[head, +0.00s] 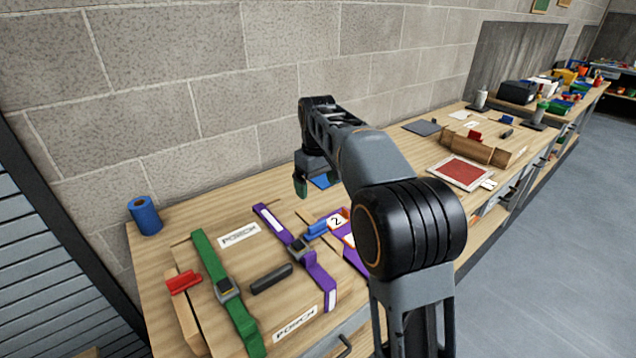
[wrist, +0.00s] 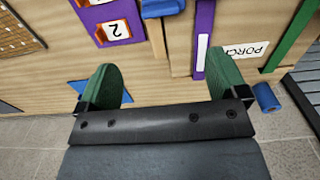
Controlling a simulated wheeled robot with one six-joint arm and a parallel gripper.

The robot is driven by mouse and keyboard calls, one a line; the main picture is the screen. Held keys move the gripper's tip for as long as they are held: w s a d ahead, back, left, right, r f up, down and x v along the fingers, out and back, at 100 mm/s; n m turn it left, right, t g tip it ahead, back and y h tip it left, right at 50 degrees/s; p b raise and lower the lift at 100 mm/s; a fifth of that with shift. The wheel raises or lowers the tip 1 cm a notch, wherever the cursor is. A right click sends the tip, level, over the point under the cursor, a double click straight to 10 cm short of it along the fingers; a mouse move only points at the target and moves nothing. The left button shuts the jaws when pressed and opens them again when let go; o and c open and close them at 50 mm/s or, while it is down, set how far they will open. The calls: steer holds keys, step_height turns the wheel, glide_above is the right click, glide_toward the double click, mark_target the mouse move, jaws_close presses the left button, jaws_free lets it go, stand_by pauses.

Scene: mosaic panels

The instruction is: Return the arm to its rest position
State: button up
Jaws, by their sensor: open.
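My gripper (head: 302,187) hangs over the back part of the wooden bench (head: 180,219) in the head view, with its fingers pointing down. In the wrist view its two green fingers (wrist: 163,68) stand wide apart. My arm reaches out over the bench and is bent at the elbow. It hides part of the bench behind it.
A green strap (head: 212,265), a purple strap (head: 275,225), a black bar (head: 271,279) and a red piece (head: 183,282) lie on the bench. A blue roll (head: 145,215) stands back left. A red panel (head: 460,172) lies to the right. A block wall (head: 200,60) rises behind.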

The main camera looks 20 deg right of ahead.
stand_by(0.3)
steer(key=s+f+m, duration=0.2)
steer(key=s+f, duration=0.1)
steer(key=f, duration=0.2)
steer(key=s+d+f+m+t, duration=0.1)
steer(key=s+t, duration=0.3)
steer(key=s, duration=1.6)
steer(key=shift+s+f+m, duration=0.15)
steer(key=shift+m, duration=0.65)
